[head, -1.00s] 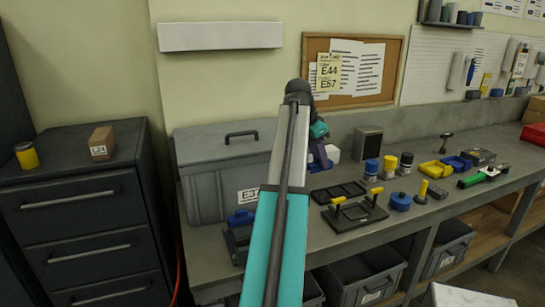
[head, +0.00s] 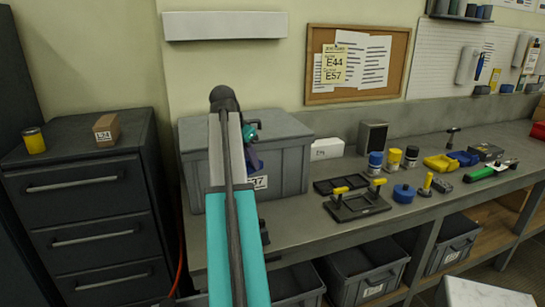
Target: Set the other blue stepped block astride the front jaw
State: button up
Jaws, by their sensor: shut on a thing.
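My gripper (head: 255,166) is in front of the large grey crate, mostly hidden behind my own arm. It is shut on a small dark-blue piece that looks like the blue stepped block, though little of it shows. A dark fixture (head: 263,229) stands on the bench below, almost all of it covered by my arm, with only its right edge showing. The front jaw and any block on it are hidden now. My gripper is above the fixture's level and apart from it.
The large grey lidded crate (head: 291,170) stands behind my gripper. To the right on the bench are a white box (head: 327,149), a black frame with yellow handles (head: 357,203), a round blue part (head: 403,193), several small jars and yellow and blue bins. A drawer cabinet (head: 75,190) is at left.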

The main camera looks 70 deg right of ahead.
jog(key=w+a+f+n+t+b, duration=0.2)
jog(key=w+a+f+n, duration=0.25)
jog(key=w+a, duration=0.85)
jog(key=w+a+f+n+t+b, duration=0.1)
jog(key=w+a+f+n+b, duration=0.3)
jog(key=w+a, duration=0.85)
jog(key=w+a+f+n+t+y, duration=0.1)
jog(key=a+f+n, duration=0.2)
jog(key=a, duration=0.9)
jog(key=w+a+f+n+t+y+b, duration=0.1)
jog(key=a+f+n, duration=0.3)
jog(key=a, duration=0.8)
jog(key=w+a+f+n+t+y+b, duration=0.1)
jog(key=a+f+n, duration=0.3)
jog(key=a, duration=0.8)
jog(key=shift+w+a+f+n+y, duration=0.25)
jog(key=shift+n+y, duration=0.35)
jog(key=shift+n, duration=0.75)
jog(key=shift+s+a+r, duration=0.1)
jog(key=shift+s+a, duration=0.05)
jog(key=shift+a, duration=0.05)
